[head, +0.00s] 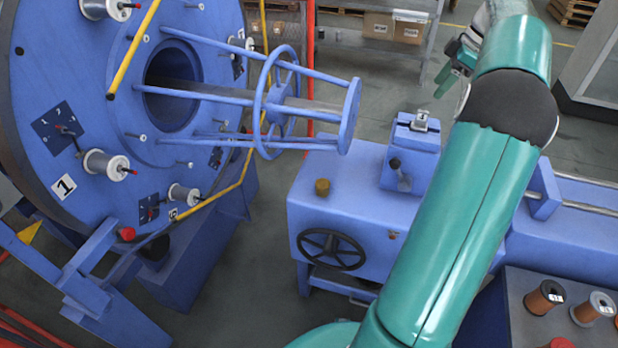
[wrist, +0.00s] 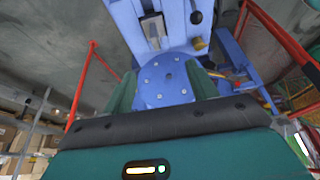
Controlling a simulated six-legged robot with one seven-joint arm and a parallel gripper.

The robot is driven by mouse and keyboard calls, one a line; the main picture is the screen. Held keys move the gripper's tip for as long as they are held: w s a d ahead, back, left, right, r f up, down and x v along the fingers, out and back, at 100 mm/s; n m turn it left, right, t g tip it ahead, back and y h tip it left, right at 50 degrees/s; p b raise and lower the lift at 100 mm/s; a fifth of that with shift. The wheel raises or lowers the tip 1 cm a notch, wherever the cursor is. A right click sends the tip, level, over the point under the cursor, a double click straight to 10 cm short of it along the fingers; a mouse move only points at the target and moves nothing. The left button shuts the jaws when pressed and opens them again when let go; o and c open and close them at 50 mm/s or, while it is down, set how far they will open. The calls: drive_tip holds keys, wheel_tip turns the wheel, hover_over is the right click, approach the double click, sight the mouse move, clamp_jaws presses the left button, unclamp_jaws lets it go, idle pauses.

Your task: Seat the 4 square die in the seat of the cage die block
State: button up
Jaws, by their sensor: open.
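The cage die block (head: 408,158) is a blue block on the blue machine bed, with a dark-knobbed lever on its front. A small light metal piece (head: 421,119) sits at its top; I cannot tell whether this is the 4 square die or part of the seat. The wrist view shows the block (wrist: 126,20) with the metal piece (wrist: 153,27) at the top edge. My gripper (head: 448,76) is above and behind the block, apart from it. In the wrist view my gripper (wrist: 160,72) is open, its green fingers spread with nothing held between them.
The strander cage (head: 350,115) stands left of the block; a round blue plate with bolts (wrist: 165,82) shows between my fingers in the wrist view. A brass knob (head: 322,187) and handwheel (head: 331,249) are on the bed. Spools (head: 544,297) stand at lower right.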

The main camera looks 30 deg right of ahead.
drive_tip(key=w+a+r+m+h, duration=0.1)
drive_tip(key=w+a+r+m, duration=0.15)
drive_tip(key=a, duration=1.15)
drive_tip(key=w+a+r+m+h, duration=0.1)
drive_tip(key=w+a+r, duration=0.15)
drive_tip(key=a, duration=1.15)
drive_tip(key=s+a+f+m+t, duration=0.1)
drive_tip(key=s+a+f, duration=0.3)
drive_tip(key=s+a, duration=0.4)
drive_tip(key=s+a+f+m+t, duration=0.1)
drive_tip(key=s+a+f+m, duration=0.2)
drive_tip(key=a, duration=1.1)
drive_tip(key=s+f, duration=0.2)
drive_tip(key=s, duration=0.3)
drive_tip(key=shift+s+h, duration=0.4)
drive_tip(key=shift+m, duration=0.25)
drive_tip(key=c, duration=0.5)
